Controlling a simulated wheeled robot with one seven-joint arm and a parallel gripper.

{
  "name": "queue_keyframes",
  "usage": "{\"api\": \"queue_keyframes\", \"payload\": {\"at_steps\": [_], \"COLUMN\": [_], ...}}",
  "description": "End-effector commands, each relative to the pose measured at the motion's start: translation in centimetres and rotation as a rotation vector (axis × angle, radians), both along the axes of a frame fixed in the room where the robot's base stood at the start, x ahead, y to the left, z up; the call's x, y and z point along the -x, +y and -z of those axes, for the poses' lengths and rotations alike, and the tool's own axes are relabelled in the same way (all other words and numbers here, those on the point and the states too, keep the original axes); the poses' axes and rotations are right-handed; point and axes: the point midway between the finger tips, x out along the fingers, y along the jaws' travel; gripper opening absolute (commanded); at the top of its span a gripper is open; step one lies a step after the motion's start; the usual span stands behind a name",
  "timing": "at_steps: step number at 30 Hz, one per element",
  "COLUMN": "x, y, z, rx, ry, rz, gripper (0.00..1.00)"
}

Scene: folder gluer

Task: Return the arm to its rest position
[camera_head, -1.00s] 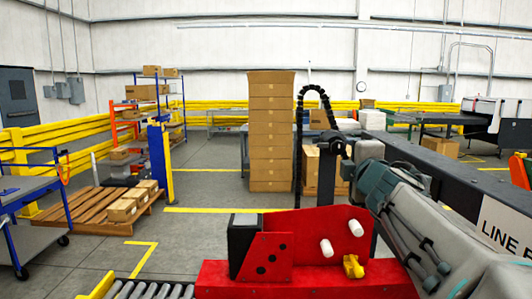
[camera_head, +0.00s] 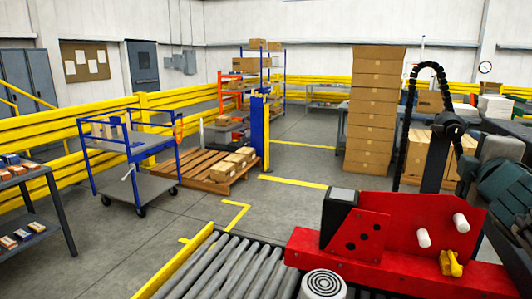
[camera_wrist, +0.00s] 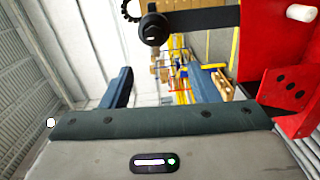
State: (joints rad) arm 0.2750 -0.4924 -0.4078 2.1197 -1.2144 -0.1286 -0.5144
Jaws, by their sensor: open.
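My gripper (camera_wrist: 163,82) shows in the wrist view with its two dark blue fingers wide apart and nothing between them. A red machine part (camera_wrist: 292,65) with a white knob and a black bar are close beyond it, to the right and above. In the head view, part of my grey and teal arm (camera_head: 507,190) is at the right edge, beside the red machine part (camera_head: 400,230). My gripper cannot be seen in the head view.
A roller conveyor (camera_head: 225,265) with a yellow rail lies in front. A tall stack of cartons (camera_head: 375,110) stands behind the machine. A blue cart (camera_head: 130,155), a pallet with boxes (camera_head: 185,172) and a shelf table (camera_head: 35,185) are to the left. Grey floor between them is clear.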

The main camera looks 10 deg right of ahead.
Motion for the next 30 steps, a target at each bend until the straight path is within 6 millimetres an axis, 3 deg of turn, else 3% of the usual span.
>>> {"api": "queue_keyframes", "payload": {"at_steps": [5,9,14,18,21,24,30], "x": [-2.1,-2.7,-0.8,2.7,5.2,7.0,7.8], "y": [3.4,8.5,15.9,22.3,25.6,27.6,28.5], "z": [5.8,13.0,21.3,26.9,29.4,30.6,31.2], "rx": [-0.333,-0.683,-1.038,-1.265,-1.363,-1.419,-1.44], "ry": [0.011,0.086,0.253,0.428,0.532,0.599,0.63], "rz": [0.053,0.14,0.286,0.437,0.531,0.596,0.625], "gripper": [0.55,0.55,0.55,0.55,0.55,0.55,0.55]}}
